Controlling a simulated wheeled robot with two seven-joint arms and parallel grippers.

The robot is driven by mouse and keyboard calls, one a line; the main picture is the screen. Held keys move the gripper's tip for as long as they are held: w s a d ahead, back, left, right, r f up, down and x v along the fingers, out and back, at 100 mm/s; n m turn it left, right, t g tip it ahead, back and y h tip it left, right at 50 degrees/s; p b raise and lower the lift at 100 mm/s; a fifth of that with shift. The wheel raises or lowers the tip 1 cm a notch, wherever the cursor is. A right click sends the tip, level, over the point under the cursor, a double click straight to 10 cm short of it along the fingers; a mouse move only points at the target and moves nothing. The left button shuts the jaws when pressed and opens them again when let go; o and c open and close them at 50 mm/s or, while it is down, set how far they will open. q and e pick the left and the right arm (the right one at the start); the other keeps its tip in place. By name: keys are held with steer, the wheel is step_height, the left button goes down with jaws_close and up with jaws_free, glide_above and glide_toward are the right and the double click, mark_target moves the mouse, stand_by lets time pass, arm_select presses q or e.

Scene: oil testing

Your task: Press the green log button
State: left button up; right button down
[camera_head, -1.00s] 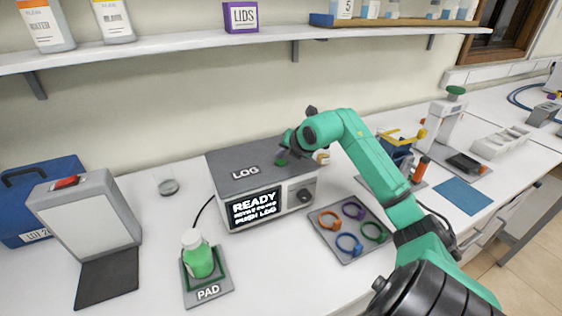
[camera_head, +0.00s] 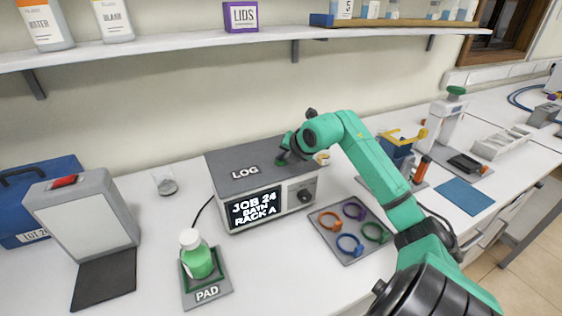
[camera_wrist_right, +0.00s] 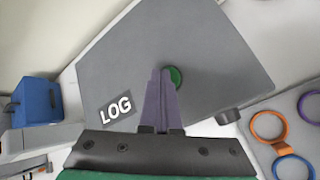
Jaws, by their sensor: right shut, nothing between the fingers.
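The grey log box (camera_head: 228,167) stands on the bench, with LOG lettered on its top. Its front screen (camera_head: 256,208) reads "JOB 24 BATH RACK A". The green log button (camera_wrist_right: 174,77) is on the box top in the right wrist view, partly hidden behind my fingertips. My right gripper (camera_wrist_right: 160,72) is shut and empty, with its fingertips at the button; whether they touch it I cannot tell. In the head view the right gripper (camera_head: 283,160) is low over the box top. My left gripper is not in view.
A green-liquid bottle (camera_head: 197,257) stands on the pad (camera_head: 207,297) at front left. A tray of coloured rings (camera_head: 330,238) lies right of the box. A grey device with a red switch (camera_head: 75,220) stands at left. A shelf (camera_head: 180,50) runs above the bench.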

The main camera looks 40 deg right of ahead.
mark_target(282, 164)
steer(key=shift+r+p, duration=0.45)
steer(key=shift+r, duration=0.4)
steer(key=shift+r, duration=0.1)
steer(key=shift+r+p, duration=1.55)
steer(key=shift+r, duration=0.95)
steer(key=shift+f, duration=0.1)
